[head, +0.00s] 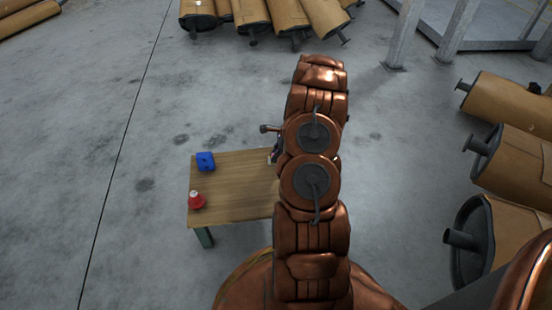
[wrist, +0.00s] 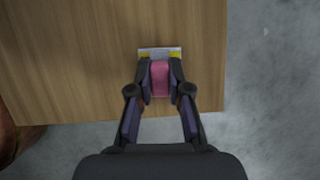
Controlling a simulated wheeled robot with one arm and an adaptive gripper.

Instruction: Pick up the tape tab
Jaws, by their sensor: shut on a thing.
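In the wrist view my gripper (wrist: 160,82) is shut on the tape tab (wrist: 160,76), which shows as a pink block between the two dark fingers. A pale grey strip (wrist: 160,50) with yellow at both ends lies just beyond the fingertips; I cannot tell if it is one piece with the pink block. Both show over the wooden table near its edge. Whether the tab touches the tabletop is unclear. In the head view my copper-coloured arm hides most of the gripper and the tab at the table's right side.
The small wooden table (head: 232,183) bears a blue block (head: 205,161) at its back left and a red, white-topped object (head: 196,201) at its front left. The grey floor to the left is clear.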

